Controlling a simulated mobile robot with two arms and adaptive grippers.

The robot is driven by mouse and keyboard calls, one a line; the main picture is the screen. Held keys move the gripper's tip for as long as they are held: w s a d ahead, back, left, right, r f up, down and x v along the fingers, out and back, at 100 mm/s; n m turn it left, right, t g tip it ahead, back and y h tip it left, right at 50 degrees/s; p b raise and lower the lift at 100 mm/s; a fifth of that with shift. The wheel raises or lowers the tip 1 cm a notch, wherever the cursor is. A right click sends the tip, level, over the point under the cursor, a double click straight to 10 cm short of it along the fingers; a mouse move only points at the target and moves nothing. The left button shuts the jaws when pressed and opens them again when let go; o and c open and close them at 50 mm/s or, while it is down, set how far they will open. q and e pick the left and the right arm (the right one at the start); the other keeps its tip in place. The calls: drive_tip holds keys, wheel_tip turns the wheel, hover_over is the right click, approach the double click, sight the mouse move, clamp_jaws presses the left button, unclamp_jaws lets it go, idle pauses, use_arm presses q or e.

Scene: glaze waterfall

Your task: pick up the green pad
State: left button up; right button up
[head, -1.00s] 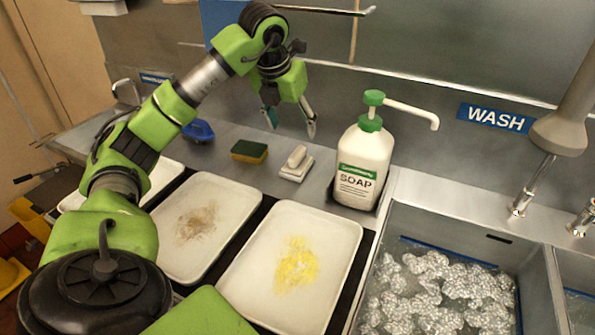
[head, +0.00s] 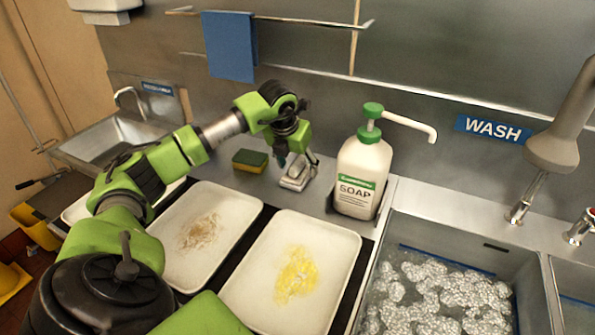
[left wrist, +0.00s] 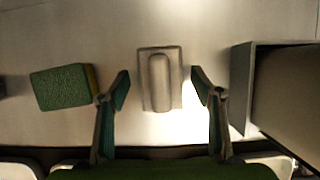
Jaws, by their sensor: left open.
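The green pad (head: 250,161) is a green-topped block with a yellow layer, lying on the steel ledge behind the trays. In the left wrist view the green pad (left wrist: 62,88) lies to the left, outside the fingers and close to the left one. My left gripper (head: 298,162) is open and low over a pale block with a raised handle (head: 295,178). In the left wrist view that handled block (left wrist: 160,80) sits between the spread fingers, with no visible grip on it. My right gripper is not in view.
A white soap bottle (head: 362,170) with a green pump stands just right of my left gripper. Two white trays (head: 228,193) with brown and yellow residue lie in front. A sink with foam (head: 440,290) is at right. A blue cloth (head: 229,50) hangs behind.

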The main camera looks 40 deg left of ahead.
sight(298, 159)
use_arm(q)
drive_tip(key=c, duration=1.3)
drive_tip(key=shift+r+p, duration=0.3)
drive_tip(key=shift+r, duration=0.15)
drive_tip(key=r, duration=0.1)
drive_tip(key=r+p, duration=0.2)
drive_tip(key=shift+s+r, duration=0.2)
drive_tip(key=shift+s, duration=0.05)
drive_tip(key=s+r+b, duration=0.1)
drive_tip(key=s+r, duration=0.2)
drive_tip(key=s, duration=0.1)
drive_tip(key=s+d+r+b, duration=0.1)
drive_tip(key=s+r+b, duration=0.1)
drive_tip(key=s, duration=0.3)
drive_tip(key=s+r+b, duration=0.1)
drive_tip(key=s+r, duration=0.2)
drive_tip(key=s, duration=0.1)
drive_tip(key=shift+s+d+r+b, duration=0.2)
drive_tip(key=shift+d+r+b, duration=0.15)
drive_tip(key=shift+r+b, duration=0.05)
